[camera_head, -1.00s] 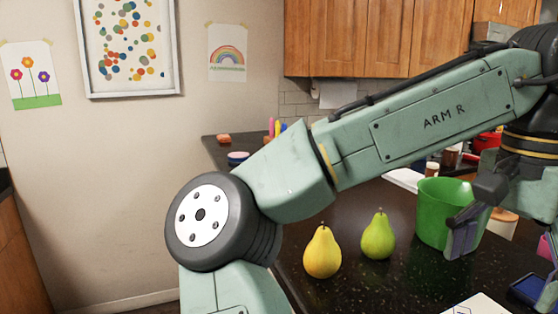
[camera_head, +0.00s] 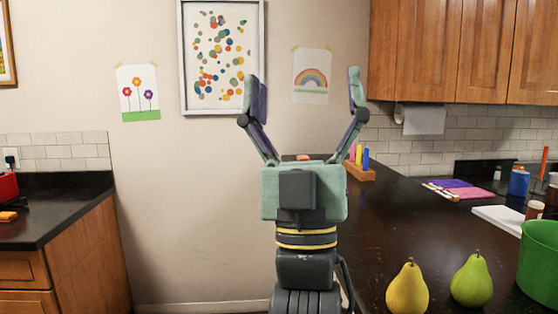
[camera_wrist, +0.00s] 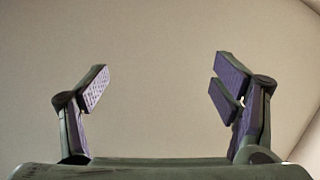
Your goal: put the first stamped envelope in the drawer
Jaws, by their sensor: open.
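My gripper (camera_head: 306,93) is raised in the middle of the head view, with its fingers pointing up in front of the wall. It is wide open and empty. In the wrist view, my gripper (camera_wrist: 161,72) shows two spread fingers with purple pads and only plain wall between them. No stamped envelope is visible in the current views. A wooden cabinet at the left has a closed drawer front (camera_head: 22,269) under its dark countertop, with another front partly visible below. I cannot tell whether this is the task's drawer.
A dark counter (camera_head: 400,225) runs along the right, holding a yellow pear (camera_head: 407,290), a green pear (camera_head: 471,280) and a green bucket (camera_head: 540,262). A wooden holder with coloured markers (camera_head: 360,168) stands at its far end. Open room lies between the left cabinet and my arm.

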